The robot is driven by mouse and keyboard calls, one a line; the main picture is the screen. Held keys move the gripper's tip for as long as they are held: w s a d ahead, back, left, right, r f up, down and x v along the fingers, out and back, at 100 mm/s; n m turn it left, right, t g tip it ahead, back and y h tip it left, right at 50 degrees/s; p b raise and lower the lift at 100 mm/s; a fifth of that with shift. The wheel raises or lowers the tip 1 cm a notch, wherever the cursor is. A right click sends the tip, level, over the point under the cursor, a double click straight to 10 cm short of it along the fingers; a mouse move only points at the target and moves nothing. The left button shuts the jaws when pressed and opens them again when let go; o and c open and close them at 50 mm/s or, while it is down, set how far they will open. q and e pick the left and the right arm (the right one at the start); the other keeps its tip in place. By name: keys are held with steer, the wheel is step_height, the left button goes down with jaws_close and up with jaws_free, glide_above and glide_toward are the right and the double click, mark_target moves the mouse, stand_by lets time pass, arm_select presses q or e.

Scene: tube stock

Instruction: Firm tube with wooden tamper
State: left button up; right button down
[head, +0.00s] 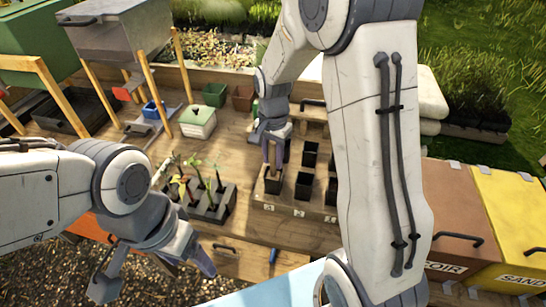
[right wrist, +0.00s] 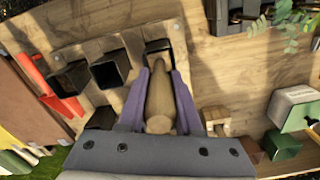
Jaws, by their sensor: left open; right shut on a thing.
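My right gripper (head: 274,150) is shut on the wooden tamper (right wrist: 160,95), its purple fingers on either side of the tamper's tapered body. The tamper points at a black square tube (head: 273,184) at the front left of the wooden tube rack (head: 300,211). In the right wrist view the tamper's far end overlaps this tube (right wrist: 158,47); I cannot tell how deep it reaches inside. Several other empty-looking black tubes (head: 304,186) stand in the rack. My left gripper (head: 155,275) is open and empty, low at the left above the bench's front edge.
A dark tray with several seedlings (head: 207,207) stands left of the rack. A small green-lidded box (head: 197,121), a green pot (head: 215,94) and a brown pot (head: 243,98) sit behind. Brown and yellow bins (head: 510,220) are at right. My right arm hides part of the rack.

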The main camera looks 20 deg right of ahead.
steer(key=shift+r+p, duration=4.9)
steer(key=shift+r, duration=0.6)
steer(key=shift+f, duration=0.1)
